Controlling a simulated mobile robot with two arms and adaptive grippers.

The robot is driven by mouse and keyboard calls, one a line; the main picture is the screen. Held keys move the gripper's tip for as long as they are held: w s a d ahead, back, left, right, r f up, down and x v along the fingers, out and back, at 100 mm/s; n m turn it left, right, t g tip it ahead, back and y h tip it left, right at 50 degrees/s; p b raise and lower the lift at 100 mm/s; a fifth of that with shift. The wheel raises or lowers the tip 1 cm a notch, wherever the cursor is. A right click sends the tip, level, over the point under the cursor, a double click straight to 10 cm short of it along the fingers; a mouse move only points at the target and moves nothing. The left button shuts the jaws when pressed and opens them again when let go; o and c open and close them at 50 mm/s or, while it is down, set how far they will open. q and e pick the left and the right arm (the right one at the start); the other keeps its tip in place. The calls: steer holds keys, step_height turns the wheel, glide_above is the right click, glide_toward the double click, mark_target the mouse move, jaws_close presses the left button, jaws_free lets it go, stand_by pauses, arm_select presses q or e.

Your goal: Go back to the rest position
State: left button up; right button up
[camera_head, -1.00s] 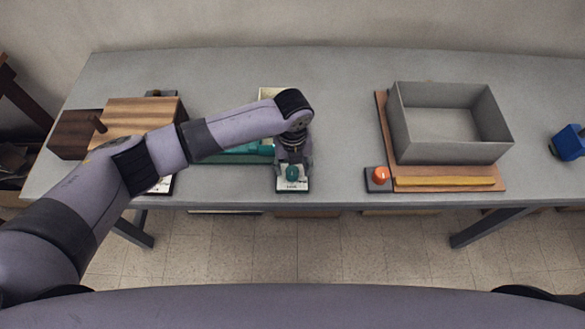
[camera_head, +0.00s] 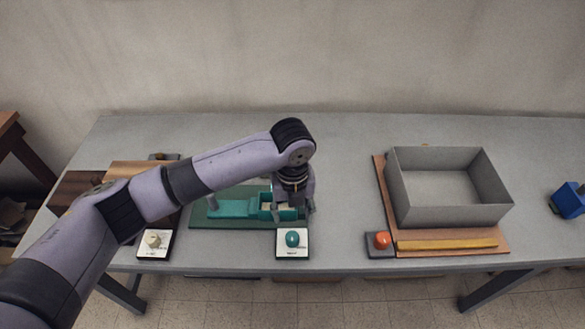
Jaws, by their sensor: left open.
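My left gripper (camera_head: 290,212) points down over the right end of a teal tray-like fixture (camera_head: 234,208) on a green board. Its fingers are small and partly hidden by the wrist, and I see nothing held between them. A teal knob (camera_head: 292,238) on a white-labelled base stands just in front of the gripper, apart from it. My left arm reaches in from the lower left across the table's left part. My right gripper is out of view.
A grey open box (camera_head: 450,213) stands on an orange-brown board with a yellow strip. An orange button (camera_head: 382,240) is beside it. A cream knob (camera_head: 152,239) and a wooden block (camera_head: 140,170) are at the left. A blue object (camera_head: 570,201) is at the right. The table's middle is clear.

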arm_select(q)
steer(key=s+d+f+n+t+h, duration=0.1)
steer(key=s+d+f+n+h, duration=0.15)
steer(key=s+n, duration=0.3)
steer(key=s+d+f+n+h, duration=0.1)
steer(key=s+n+h, duration=0.2)
steer(key=s+n, duration=0.3)
steer(key=s+a+f+n+t+y, duration=0.1)
steer(key=s+a+n+y, duration=0.3)
steer(key=a+n, duration=0.7)
steer(key=s+a+f+n+t+y, duration=0.2)
steer(key=s+a+n, duration=0.4)
steer(key=a+n, duration=0.6)
step_height(320, 180, down, 26)
steer(key=s+a+m+g, duration=0.1)
steer(key=m+g, duration=0.1)
steer(key=m, duration=0.1)
steer(key=s+a+f+g, duration=0.1)
steer(key=s+a+f, duration=0.2)
steer(key=s+f, duration=1.3)
steer(key=shift+s, duration=0.5)
